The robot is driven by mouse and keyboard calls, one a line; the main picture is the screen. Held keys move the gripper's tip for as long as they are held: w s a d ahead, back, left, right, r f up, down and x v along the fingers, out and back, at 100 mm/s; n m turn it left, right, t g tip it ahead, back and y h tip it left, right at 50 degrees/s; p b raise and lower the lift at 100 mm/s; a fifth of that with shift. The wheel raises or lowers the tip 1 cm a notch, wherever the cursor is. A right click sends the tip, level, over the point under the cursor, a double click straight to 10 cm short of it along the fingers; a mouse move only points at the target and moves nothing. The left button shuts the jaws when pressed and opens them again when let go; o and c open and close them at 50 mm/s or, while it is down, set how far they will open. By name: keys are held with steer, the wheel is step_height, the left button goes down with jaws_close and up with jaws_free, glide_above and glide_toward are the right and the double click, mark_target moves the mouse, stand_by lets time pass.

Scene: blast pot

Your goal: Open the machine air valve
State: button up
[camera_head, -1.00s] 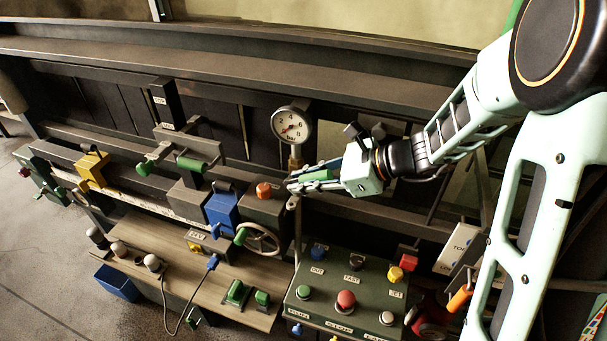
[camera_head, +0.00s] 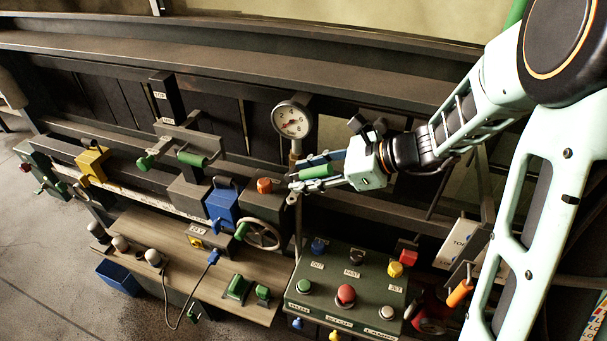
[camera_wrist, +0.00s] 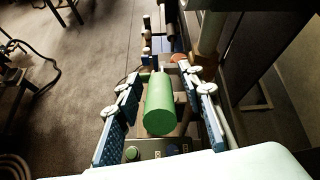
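A green cylindrical handle (camera_head: 316,171) lies between the two blue-padded fingers of my gripper (camera_head: 300,175), just below and right of the pressure gauge. In the wrist view, the green handle (camera_wrist: 160,108) sits between the fingers (camera_wrist: 162,78), with a gap on each side. The fingers are apart, and I see no contact with the handle. The handle's joint to the pipe is largely hidden by the fingers in the head view. No label naming the machine air valve is readable.
The round gauge (camera_head: 291,120) stands on a pipe beside my gripper. A red-orange knob (camera_head: 264,185) is close to the fingertips' left. Below are a spoked handwheel (camera_head: 264,234) and a green button panel (camera_head: 330,318). Dark rails run behind.

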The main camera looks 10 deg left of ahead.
steer(key=s+d+r, duration=0.1)
steer(key=s+d, duration=0.1)
steer(key=d, duration=1.1)
steer(key=shift+d, duration=0.4)
steer(key=shift+r, duration=0.1)
steer(key=shift+c, duration=0.2)
